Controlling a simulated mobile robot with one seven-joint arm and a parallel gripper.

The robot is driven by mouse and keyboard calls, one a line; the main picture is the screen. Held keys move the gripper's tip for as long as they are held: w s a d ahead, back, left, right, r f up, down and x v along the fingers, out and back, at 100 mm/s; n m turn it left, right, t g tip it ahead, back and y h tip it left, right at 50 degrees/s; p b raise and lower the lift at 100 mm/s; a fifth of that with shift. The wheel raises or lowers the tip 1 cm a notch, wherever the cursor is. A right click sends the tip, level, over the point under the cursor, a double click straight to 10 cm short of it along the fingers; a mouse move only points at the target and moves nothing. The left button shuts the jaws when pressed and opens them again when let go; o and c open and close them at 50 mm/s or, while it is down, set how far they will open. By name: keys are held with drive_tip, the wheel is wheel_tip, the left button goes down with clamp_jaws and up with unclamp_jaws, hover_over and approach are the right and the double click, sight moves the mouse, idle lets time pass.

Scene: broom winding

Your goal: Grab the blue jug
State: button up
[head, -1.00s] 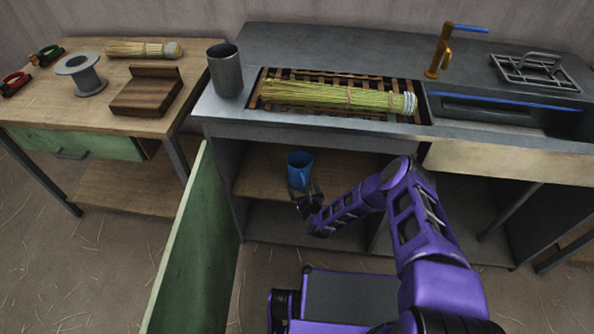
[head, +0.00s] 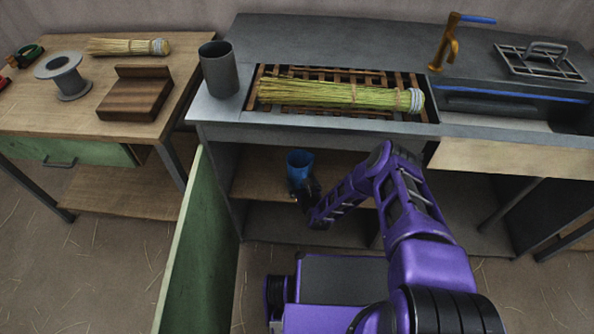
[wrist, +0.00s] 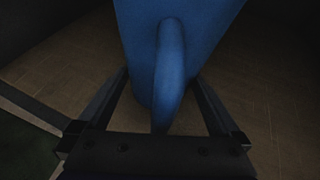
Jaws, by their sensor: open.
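The blue jug (head: 300,167) stands upright on the wooden shelf inside the open cabinet under the counter. In the wrist view the jug (wrist: 190,40) fills the upper middle, with its handle facing my gripper. My gripper (head: 307,190) is at the jug's near side, low on its body. In the wrist view my gripper (wrist: 160,100) is open, with one finger on each side of the jug's handle and lower body. I cannot tell whether the fingers touch the jug. The jug's far side is hidden.
The open green cabinet door (head: 190,240) stands left of my arm. The counter (head: 330,40) overhangs the shelf (head: 260,180) and holds a grey cup (head: 219,70) and a straw bundle (head: 335,95). A wooden workbench (head: 80,120) is at the left.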

drive_tip(key=c, duration=1.5)
drive_tip(key=shift+r, duration=0.15)
